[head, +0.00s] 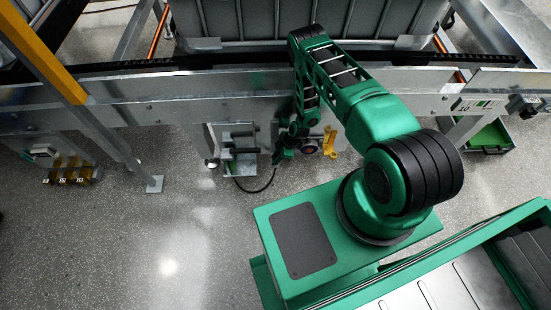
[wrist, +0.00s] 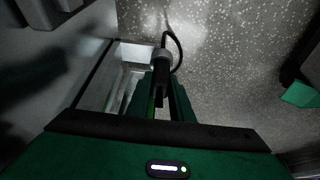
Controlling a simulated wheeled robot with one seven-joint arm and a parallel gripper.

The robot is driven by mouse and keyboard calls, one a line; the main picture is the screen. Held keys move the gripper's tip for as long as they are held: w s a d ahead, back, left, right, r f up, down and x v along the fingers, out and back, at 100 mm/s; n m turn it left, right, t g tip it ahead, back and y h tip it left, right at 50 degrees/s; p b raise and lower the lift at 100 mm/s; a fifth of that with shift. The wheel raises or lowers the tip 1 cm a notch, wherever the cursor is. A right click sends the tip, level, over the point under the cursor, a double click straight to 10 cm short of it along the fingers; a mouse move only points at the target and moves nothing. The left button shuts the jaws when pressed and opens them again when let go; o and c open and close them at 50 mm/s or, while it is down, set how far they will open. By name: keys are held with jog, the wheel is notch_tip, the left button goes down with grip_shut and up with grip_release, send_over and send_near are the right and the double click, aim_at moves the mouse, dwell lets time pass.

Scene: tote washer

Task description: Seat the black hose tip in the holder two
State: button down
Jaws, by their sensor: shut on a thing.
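My gripper (head: 284,154) hangs low in front of the metal frame, near the middle of the head view. In the wrist view my gripper (wrist: 162,92) has its green fingers shut around the black hose tip (wrist: 160,80). A grey collar and a thin black hose (wrist: 177,48) lead away from the tip. In the head view the hose (head: 262,188) loops down and left from my gripper; the tip itself is hidden there. A row of small brass holders (head: 70,176) with pale labels stands at the far left. I cannot read which one is two.
A grey bracket unit (head: 238,150) stands just left of my gripper, and a yellow part (head: 329,141) just right. A slanted metal leg (head: 120,155) with a foot plate stands between the bracket and the brass holders. The speckled floor in front is clear.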

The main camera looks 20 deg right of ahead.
dwell(0.3)
jog(key=c, duration=0.9)
grip_release()
jog(key=shift+c, duration=0.2)
jog(key=v, duration=0.9)
dwell(0.5)
dwell(0.5)
